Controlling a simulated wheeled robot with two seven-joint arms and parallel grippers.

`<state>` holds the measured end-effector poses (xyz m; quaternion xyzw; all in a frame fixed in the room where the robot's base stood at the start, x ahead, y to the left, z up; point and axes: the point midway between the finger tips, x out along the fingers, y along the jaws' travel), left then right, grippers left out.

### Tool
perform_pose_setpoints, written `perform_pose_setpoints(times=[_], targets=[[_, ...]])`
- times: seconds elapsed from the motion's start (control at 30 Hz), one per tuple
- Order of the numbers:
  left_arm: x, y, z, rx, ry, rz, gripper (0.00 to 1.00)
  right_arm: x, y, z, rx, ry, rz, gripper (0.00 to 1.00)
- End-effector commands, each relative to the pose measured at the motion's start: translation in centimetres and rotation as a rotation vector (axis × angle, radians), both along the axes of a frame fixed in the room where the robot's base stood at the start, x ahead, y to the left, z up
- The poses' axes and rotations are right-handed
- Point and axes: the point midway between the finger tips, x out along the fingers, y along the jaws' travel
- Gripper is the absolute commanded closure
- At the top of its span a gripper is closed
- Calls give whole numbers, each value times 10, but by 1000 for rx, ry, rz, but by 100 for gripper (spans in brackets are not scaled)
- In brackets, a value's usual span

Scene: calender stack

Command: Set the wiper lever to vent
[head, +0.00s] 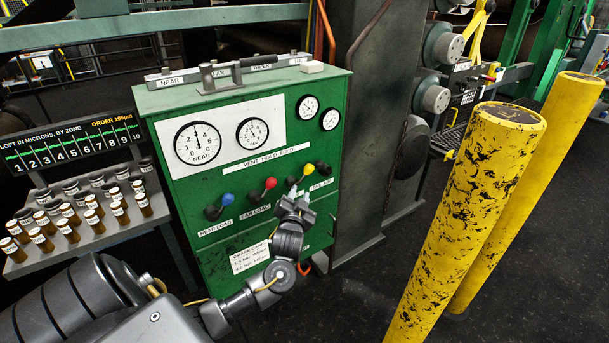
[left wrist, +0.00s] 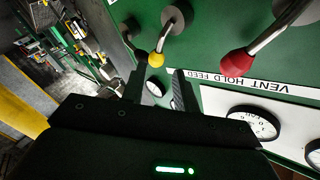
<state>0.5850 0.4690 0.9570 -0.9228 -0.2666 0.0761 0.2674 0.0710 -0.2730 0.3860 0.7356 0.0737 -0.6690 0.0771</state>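On the green panel (head: 262,240), a yellow-knobbed lever (head: 308,169) is third in the row. Its knob leans up and to the right from its pivot, toward the FEED end of the VENT HOLD FEED strip (head: 265,158). The label below it is hidden by my left gripper (head: 297,202), which is just below the lever. In the left wrist view, which is upside down, the yellow knob (left wrist: 156,60) shows between the two spread fingers of my left gripper (left wrist: 160,82). I cannot tell whether they touch it. My right gripper is out of view.
A red-knobbed lever (head: 270,183) and a blue-knobbed lever (head: 227,197) stand left of it, and a dark lever (head: 322,167) is close on its right. Gauges (head: 198,143) sit above. Yellow posts (head: 470,220) stand at right, and a sample rack (head: 80,215) at left.

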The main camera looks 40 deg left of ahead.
Motion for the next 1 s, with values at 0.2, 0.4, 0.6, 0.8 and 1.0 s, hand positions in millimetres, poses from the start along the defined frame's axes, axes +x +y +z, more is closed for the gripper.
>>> perform_pose_setpoints(times=[0.2, 0.4, 0.6, 0.8, 1.0], targets=[[15, 9, 1, 3, 2, 0, 70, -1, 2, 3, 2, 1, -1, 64], [47, 30, 1, 3, 2, 1, 70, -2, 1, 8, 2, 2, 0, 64], [75, 47, 0, 1, 2, 1, 70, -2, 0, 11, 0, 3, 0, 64], [89, 56, -1, 1, 2, 0, 70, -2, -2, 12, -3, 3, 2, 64], [92, 58, -1, 0, 2, -1, 70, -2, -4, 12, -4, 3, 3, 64]])
